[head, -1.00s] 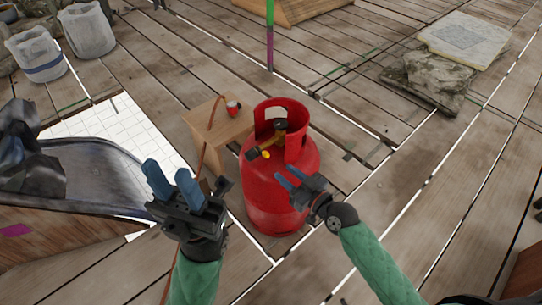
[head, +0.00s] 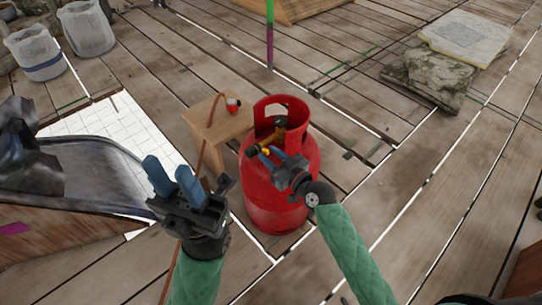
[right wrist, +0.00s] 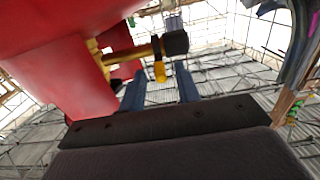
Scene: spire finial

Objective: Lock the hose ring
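The red gas bottle (head: 270,205) stands upright on the planks. Its brass valve, with a yellow lever (right wrist: 160,72) and a dark end piece (right wrist: 175,43), sits inside the collar; I cannot tell whether that end piece is the hose ring. My right gripper (head: 268,156) is at the valve's outlet. In the right wrist view its two blue fingers (right wrist: 160,88) are apart, with the yellow lever ahead of the gap; contact is not visible. My left gripper (head: 172,178) is open and empty, left of the bottle, fingers pointing up. An orange-brown hose (head: 203,155) passes behind it.
A dark curved tray (head: 100,180) is at left. A green and purple post (head: 270,35) stands behind.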

